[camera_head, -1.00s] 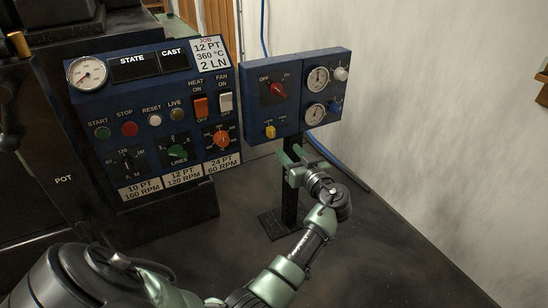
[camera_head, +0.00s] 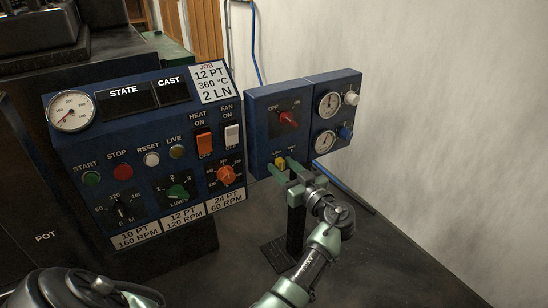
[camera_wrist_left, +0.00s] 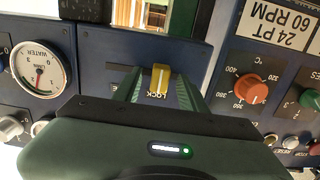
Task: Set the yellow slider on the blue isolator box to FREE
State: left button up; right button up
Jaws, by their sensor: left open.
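The blue isolator box (camera_head: 262,146) stands on a dark post, right of the big control panel. Its small yellow slider (camera_head: 280,162) is low on the front, below the left of two small labels. In the left wrist view the slider (camera_wrist_left: 160,80) stands beside an upside-down LOCK label; the other label is not readable. My left gripper (camera_head: 283,169) is open at the slider. In the left wrist view its green fingers (camera_wrist_left: 160,92) lie on either side of the slider, with a visible gap; contact cannot be told. My right gripper is not in view.
A red rotary switch (camera_head: 288,118) sits above the slider. A gauge box (camera_head: 335,112) with two dials and knobs adjoins on the right. The control panel (camera_head: 60,150) with switches and knobs is close on the left. The dark bench (camera_head: 390,260) is clear at right.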

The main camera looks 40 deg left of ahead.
pick_arm(q)
jog(key=shift+c, duration=1.2)
grip_shut()
jog(key=shift+r, duration=0.1)
